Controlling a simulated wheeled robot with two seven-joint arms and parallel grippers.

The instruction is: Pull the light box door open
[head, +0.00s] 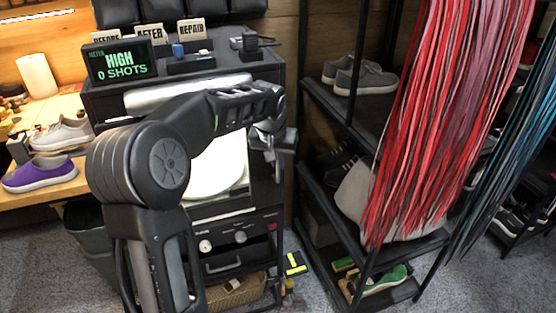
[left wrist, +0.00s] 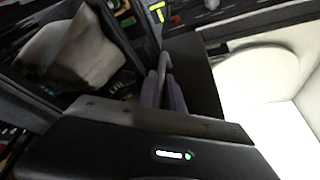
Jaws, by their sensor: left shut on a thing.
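The light box (head: 218,211) is a dark cabinet with a bright white interior, which shows behind my left arm in the head view. The white inside (left wrist: 282,105) with a round pale platform also shows in the left wrist view. Its door (left wrist: 192,72) is a dark panel standing beside the white inside, so the box is at least partly open. My left gripper (left wrist: 163,92) is shut on the door's grey handle (left wrist: 165,61). In the head view the left gripper (head: 273,140) is at the right side of the box, and the handle is mostly hidden there. My right gripper is not in view.
A black shelf rack (head: 352,125) with shoes stands just right of the box, with red laces (head: 440,110) hanging in front. A purple shoe (head: 40,174) sits on the wooden bench at left. A sign (head: 120,62) reading "HIGH 0 SHOTS" stands on top.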

